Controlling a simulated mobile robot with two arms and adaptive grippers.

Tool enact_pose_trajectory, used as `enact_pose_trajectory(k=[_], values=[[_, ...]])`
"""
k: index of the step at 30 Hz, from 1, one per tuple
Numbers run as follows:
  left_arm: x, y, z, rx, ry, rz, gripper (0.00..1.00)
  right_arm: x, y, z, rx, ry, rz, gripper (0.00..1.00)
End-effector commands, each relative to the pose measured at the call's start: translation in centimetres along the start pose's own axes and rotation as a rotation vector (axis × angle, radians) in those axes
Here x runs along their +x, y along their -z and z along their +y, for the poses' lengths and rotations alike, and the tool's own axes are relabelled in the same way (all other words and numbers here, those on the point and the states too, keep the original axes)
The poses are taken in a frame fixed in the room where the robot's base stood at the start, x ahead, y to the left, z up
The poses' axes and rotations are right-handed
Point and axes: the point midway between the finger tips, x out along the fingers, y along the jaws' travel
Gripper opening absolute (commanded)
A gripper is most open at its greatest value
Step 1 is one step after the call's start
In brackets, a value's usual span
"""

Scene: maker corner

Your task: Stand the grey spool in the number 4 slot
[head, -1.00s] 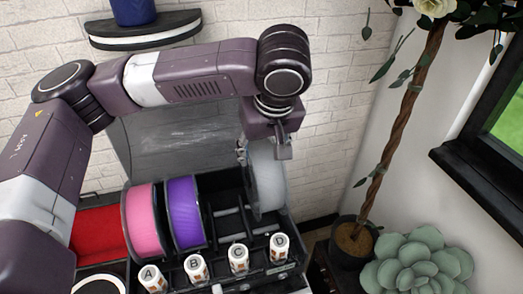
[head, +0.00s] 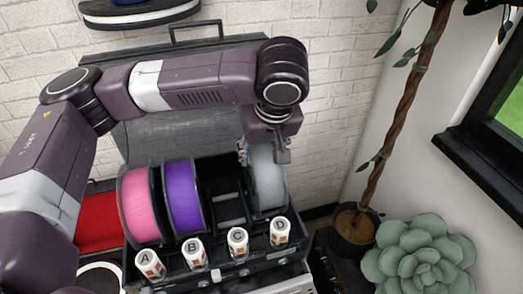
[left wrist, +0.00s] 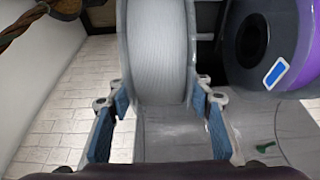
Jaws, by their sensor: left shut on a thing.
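In the left wrist view the blue-padded fingers (left wrist: 160,98) sit on both sides of the grey spool (left wrist: 160,50). My right gripper is not in view.
A pink spool (head: 142,205) and a purple spool (head: 184,197) stand in the rack's left slots; the third slot is empty. A potted plant (head: 353,228) and succulent (head: 415,255) are to the right.

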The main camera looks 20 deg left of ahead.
Motion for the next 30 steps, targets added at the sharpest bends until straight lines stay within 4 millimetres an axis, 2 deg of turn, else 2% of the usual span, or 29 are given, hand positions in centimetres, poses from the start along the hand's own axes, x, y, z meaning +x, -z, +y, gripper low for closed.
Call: enact_pose_trajectory(k=[27, 28, 30], values=[[0.54, -0.14, 0.07, -0.002, -0.003, 0.004, 0.00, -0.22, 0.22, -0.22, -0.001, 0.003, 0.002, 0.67], [0.54, -0.14, 0.07, -0.002, -0.003, 0.004, 0.48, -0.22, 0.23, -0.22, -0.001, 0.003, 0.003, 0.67], [0.56, -0.16, 0.06, -0.002, -0.003, 0.003, 0.55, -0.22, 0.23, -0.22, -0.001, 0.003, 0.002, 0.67]])
